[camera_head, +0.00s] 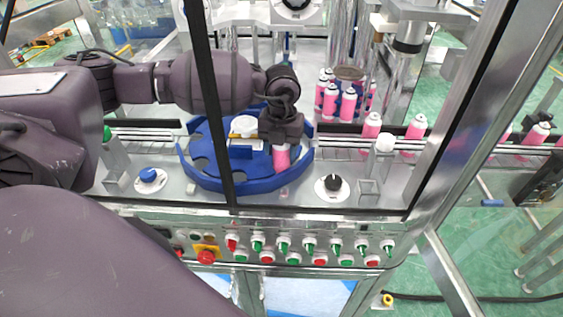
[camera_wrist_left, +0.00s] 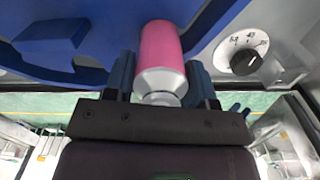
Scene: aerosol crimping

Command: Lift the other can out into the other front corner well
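A pink can (camera_head: 281,158) with a silver shoulder stands upright at the front right of the blue star wheel (camera_head: 205,172). My left gripper (camera_head: 281,143) reaches down over it from above. In the left wrist view the can (camera_wrist_left: 160,45) lies between the two fingers (camera_wrist_left: 161,82), which appear to press on both sides of its top. Whether the can's base rests in a well or hangs just above it cannot be told. Another notch of the wheel (camera_wrist_left: 45,45) shows empty at left in the wrist view. My right gripper is not in view.
Several pink cans (camera_head: 348,104) stand at the back right, and more (camera_head: 371,126) stand along the conveyor (camera_head: 340,142). A dark frame post (camera_head: 213,100) crosses in front of the wheel. A black knob (camera_head: 333,182) and a blue knob (camera_head: 148,175) flank it on the deck.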

